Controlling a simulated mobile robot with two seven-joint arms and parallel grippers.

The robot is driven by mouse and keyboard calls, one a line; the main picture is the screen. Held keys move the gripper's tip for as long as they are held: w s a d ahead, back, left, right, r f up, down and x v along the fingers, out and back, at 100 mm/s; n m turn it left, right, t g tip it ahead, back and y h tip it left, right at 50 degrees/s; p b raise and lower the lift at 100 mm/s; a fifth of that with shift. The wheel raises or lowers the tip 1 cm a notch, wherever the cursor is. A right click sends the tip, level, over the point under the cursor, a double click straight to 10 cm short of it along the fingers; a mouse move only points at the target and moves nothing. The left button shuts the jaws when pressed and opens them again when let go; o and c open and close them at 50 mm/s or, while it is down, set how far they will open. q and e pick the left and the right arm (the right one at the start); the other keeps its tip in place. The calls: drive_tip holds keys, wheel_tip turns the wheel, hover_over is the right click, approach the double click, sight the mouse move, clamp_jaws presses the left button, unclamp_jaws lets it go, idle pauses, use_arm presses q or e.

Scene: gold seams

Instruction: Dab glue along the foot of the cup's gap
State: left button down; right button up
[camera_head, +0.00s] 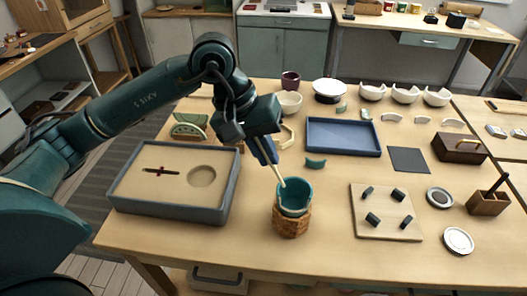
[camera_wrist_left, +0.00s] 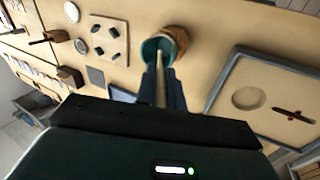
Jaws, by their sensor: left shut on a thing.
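The teal cup (camera_head: 294,190) stands in a woven brown ring holder (camera_head: 291,222) near the table's front. It also shows in the left wrist view (camera_wrist_left: 150,46). My left gripper (camera_head: 266,152) is shut on a thin pale stick (camera_head: 278,173), which slants down to the right. The stick's tip is at the cup's back left rim; I cannot tell whether it touches. In the left wrist view the stick (camera_wrist_left: 160,88) points from between the fingers toward the cup. The foot of the gap is not clear in either view. My right gripper is not in view.
A curved teal shard (camera_head: 316,163) lies behind the cup. A grey-walled tray (camera_head: 228,190) stands left, a blue tray (camera_head: 343,121) behind. A board with dark pieces (camera_head: 360,228) lies right. Bare table separates the cup from the board.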

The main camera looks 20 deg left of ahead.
use_arm(q)
drive_tip(key=shift+f+b, duration=0.4)
drive_tip(key=shift+f, duration=0.45)
wheel_tip(320, 180, down, 5)
drive_tip(key=b, duration=0.3)
drive_tip(key=shift+b, duration=0.35)
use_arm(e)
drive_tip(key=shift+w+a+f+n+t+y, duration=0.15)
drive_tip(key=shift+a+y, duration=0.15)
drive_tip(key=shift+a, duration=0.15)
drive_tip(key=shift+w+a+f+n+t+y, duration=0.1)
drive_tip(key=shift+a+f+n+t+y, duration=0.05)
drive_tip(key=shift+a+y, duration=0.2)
use_arm(q)
drive_tip(key=shift+f, duration=0.1)
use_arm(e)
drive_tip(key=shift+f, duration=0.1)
use_arm(q)
drive_tip(key=shift+s+d+b, duration=0.1)
drive_tip(key=shift+d+b, duration=0.2)
drive_tip(key=shift+b, duration=0.15)
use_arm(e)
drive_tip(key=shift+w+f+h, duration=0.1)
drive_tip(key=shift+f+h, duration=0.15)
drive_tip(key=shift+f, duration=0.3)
use_arm(q)
drive_tip(key=shift+f+b, duration=0.25)
drive_tip(key=shift+b, duration=0.5)
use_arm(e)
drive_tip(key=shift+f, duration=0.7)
